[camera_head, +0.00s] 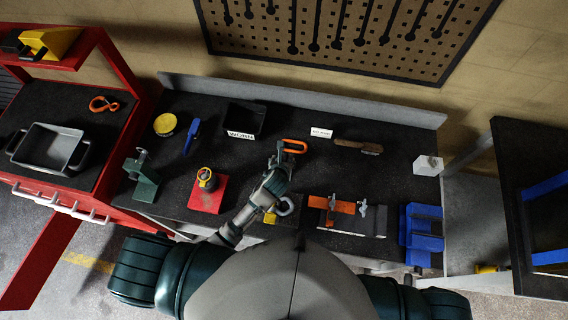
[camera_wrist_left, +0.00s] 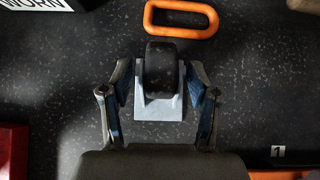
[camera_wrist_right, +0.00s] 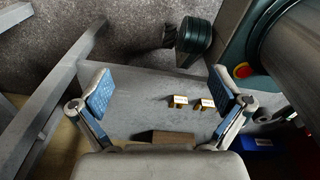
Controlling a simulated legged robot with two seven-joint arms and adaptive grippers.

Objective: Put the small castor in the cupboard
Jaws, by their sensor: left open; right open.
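In the left wrist view, the small castor (camera_wrist_left: 158,106), a black wheel on a pale grey plate, stands on the dark bench top. My left gripper (camera_wrist_left: 159,82) is open, with one finger on each side of the castor. I see a gap beside the wheel on both sides. In the head view my left gripper (camera_head: 279,158) is over the middle of the bench and mostly hides the castor. My right gripper (camera_wrist_right: 160,82) is open and empty above a grey surface in the right wrist view. I cannot tell which thing is the cupboard.
An orange ring (camera_wrist_left: 181,18) lies just beyond the castor. A black bin (camera_head: 244,118) marked WORN stands behind left. A red block (camera_head: 208,194) is left of my left arm, an orange clamp (camera_head: 335,206) right. Small yellow pieces (camera_wrist_right: 178,102) lie below my right gripper.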

